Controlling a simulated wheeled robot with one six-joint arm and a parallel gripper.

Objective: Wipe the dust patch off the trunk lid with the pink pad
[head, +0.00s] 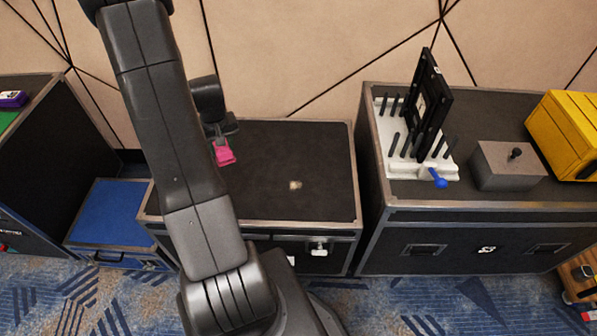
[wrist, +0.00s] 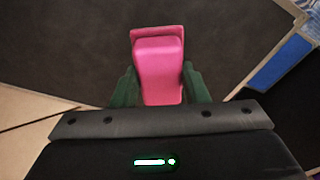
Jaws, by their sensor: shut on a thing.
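The pink pad (head: 223,154) is held in my gripper (head: 218,143) over the left part of the dark trunk lid (head: 318,160). In the wrist view the pad (wrist: 158,65) sits between the two green fingers of my gripper (wrist: 160,88), which are shut on it. I cannot tell whether the pad touches the lid. A small pale dust patch (head: 295,185) lies on the lid, to the right of the pad and nearer the front edge. My arm hides the lid's left part in the head view.
A higher trunk (head: 480,211) at the right bears a white rack (head: 403,170) with a black frame, a grey box (head: 508,166) and a yellow case (head: 565,135). A low blue-topped case (head: 108,212) stands at the left. The lid around the dust looks clear.

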